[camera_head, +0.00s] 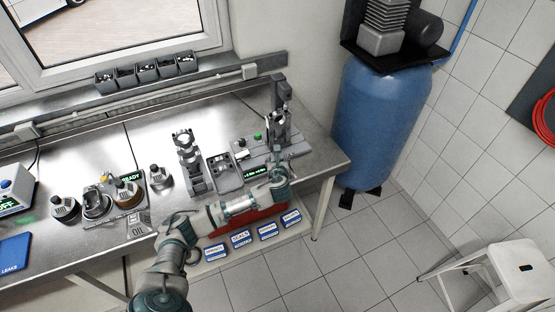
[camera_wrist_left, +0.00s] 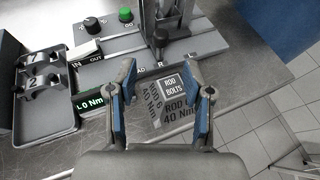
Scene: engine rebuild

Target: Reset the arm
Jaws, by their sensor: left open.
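My left arm (camera_head: 235,208) reaches from the lower left of the head view across the front of the steel bench. Its gripper (camera_head: 282,172) is over the bench's right end, in front of a grey press-like fixture (camera_head: 275,145). In the left wrist view the gripper (camera_wrist_left: 160,72) has its two blue-padded fingers spread wide with nothing between them. My right gripper is not in view.
The fixture has a green knob (camera_wrist_left: 126,15) and a black knob (camera_wrist_left: 92,25). A tray of numbered caps (camera_wrist_left: 42,75) stands left of it. A blue tank (camera_head: 375,125) is beyond the bench's right end. A white stool (camera_head: 520,265) stands at lower right; tiled floor between is clear.

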